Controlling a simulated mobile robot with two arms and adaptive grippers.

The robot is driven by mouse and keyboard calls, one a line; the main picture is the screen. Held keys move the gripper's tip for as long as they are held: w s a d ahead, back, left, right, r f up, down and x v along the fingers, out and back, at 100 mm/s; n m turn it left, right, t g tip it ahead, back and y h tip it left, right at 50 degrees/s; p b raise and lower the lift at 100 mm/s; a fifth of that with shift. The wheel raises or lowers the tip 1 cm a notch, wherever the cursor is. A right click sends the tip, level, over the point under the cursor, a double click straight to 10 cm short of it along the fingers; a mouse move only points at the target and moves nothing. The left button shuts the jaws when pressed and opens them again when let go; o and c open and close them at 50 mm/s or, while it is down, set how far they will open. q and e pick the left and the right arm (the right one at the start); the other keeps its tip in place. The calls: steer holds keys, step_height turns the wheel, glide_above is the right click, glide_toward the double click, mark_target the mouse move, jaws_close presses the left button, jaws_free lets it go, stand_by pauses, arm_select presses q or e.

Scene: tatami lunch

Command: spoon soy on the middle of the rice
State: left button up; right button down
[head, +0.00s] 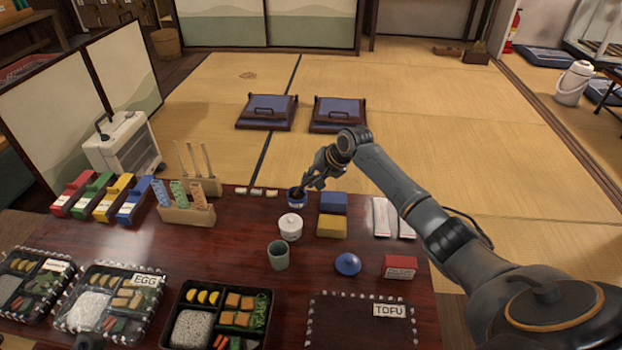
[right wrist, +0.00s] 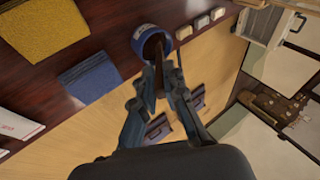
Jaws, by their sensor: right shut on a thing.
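My right gripper (head: 309,182) is shut on a thin dark spoon (right wrist: 157,58). The spoon's lower end is in a small blue pot (head: 297,203) with dark contents, near the table's far edge. The blue pot also shows in the right wrist view (right wrist: 142,42), with the spoon reaching into its mouth. The spoon's bowl is hidden inside. Rice (head: 191,330) lies in the front-left part of an open black lunch box (head: 262,340) at the table's front. Another bed of rice (head: 88,311) is in the box marked EGG. My left gripper is not seen.
A white lidded jar (head: 290,228), a green cup (head: 278,257) and blue and yellow cloths (head: 332,226) stand near the pot. A blue lid (head: 347,264) and red box (head: 398,267) lie right. The TOFU spot (head: 345,330) is bare. A wooden rack (head: 187,213) stands left.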

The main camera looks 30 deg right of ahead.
steer(key=shift+f, duration=0.45)
stand_by(0.7)
